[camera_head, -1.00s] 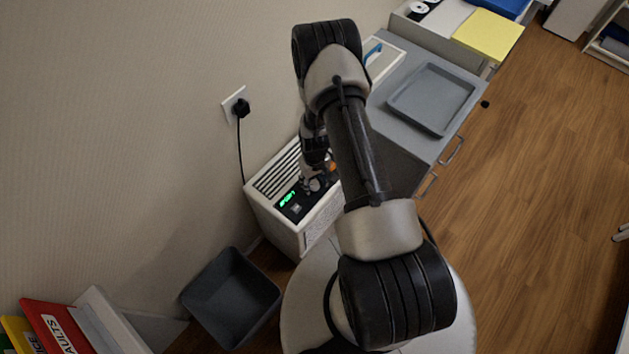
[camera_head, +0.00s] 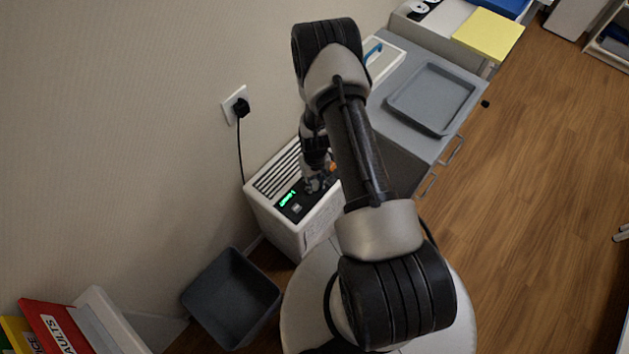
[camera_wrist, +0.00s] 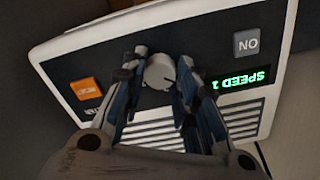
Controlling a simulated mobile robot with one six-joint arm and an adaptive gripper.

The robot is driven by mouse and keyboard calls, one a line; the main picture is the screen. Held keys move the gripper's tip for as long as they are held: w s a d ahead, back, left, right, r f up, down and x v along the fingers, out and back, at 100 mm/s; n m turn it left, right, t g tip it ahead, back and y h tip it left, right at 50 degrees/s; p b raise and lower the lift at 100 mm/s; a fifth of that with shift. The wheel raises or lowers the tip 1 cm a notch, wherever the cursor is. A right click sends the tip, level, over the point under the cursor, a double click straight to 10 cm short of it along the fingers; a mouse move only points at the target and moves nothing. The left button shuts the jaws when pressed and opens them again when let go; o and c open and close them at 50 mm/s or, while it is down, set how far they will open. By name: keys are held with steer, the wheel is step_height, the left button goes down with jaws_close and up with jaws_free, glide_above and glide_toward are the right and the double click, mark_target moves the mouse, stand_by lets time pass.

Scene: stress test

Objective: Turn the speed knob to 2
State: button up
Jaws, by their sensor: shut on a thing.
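The speed knob (camera_wrist: 160,72) is a small round light-grey dial on the black control panel of a white unit. In the wrist view it sits between the fingertips of my gripper (camera_wrist: 154,80), which is shut on it. The green display (camera_wrist: 240,78) beside it appears upside down and reads SPEED with a digit that looks like 1, though it is hard to be sure. In the head view my gripper (camera_head: 316,184) is down at the panel, and the knob is hidden there. The green display (camera_head: 287,198) is too small to read.
The panel also has a grey ON button (camera_wrist: 247,42) and an orange switch (camera_wrist: 86,88). The white unit (camera_head: 300,235) stands against the wall, with a dark bin (camera_head: 232,300) in front. A grey cabinet with a tray (camera_head: 433,98) is behind it.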

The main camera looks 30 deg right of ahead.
mark_target(314, 183)
steer(key=m+b, duration=0.1)
steer(key=m, duration=0.9)
steer(key=shift+m+b, duration=0.3)
steer(key=shift+b, duration=0.1)
stand_by(0.3)
steer(key=o, duration=1.1)
step_height(314, 183, up, 12)
stand_by(0.5)
